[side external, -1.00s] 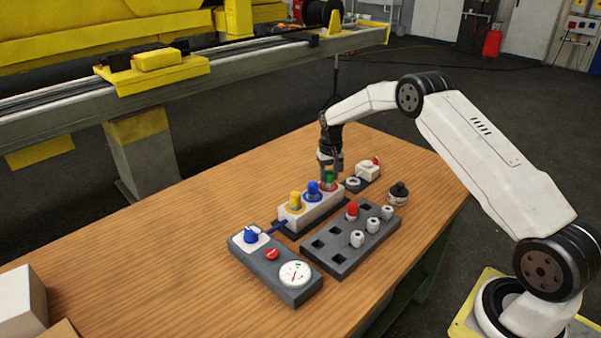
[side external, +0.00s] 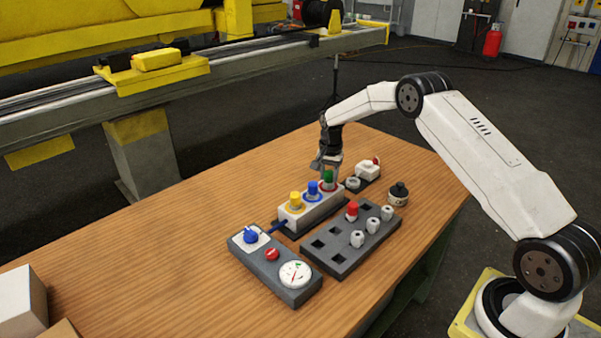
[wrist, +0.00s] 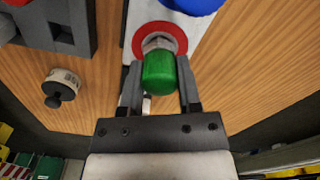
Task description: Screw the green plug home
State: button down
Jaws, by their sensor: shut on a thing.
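The green plug (side external: 328,176) stands in the port with the red ring at the far right end of the white block (side external: 315,205). In the wrist view the green plug (wrist: 159,72) sits in front of the red ring (wrist: 178,32), with a grey-white collar between them. My gripper (side external: 329,173) comes down from above, its fingers on either side of the plug. In the wrist view my gripper (wrist: 160,85) is shut on the green plug. How deep its thread sits is hidden. A blue plug (side external: 313,188) and a yellow plug (side external: 295,201) stand in the same block.
A dark tray (side external: 345,255) holds a red plug (side external: 352,209) and several white pieces. A gauge box (side external: 280,268) stands at front left. A black-topped jar (side external: 398,195) and a small white-topped unit (side external: 367,171) stand nearby.

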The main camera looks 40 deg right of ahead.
jog(key=m, duration=0.4)
jog(key=shift+m, duration=0.4)
jog(key=m, duration=0.3)
jog(key=shift+f+m, duration=0.1)
jog(key=shift+m, duration=0.3)
jog(key=m, duration=0.4)
jog(key=shift+m, duration=2.1)
jog(key=shift+c, duration=1.8)
grip_release()
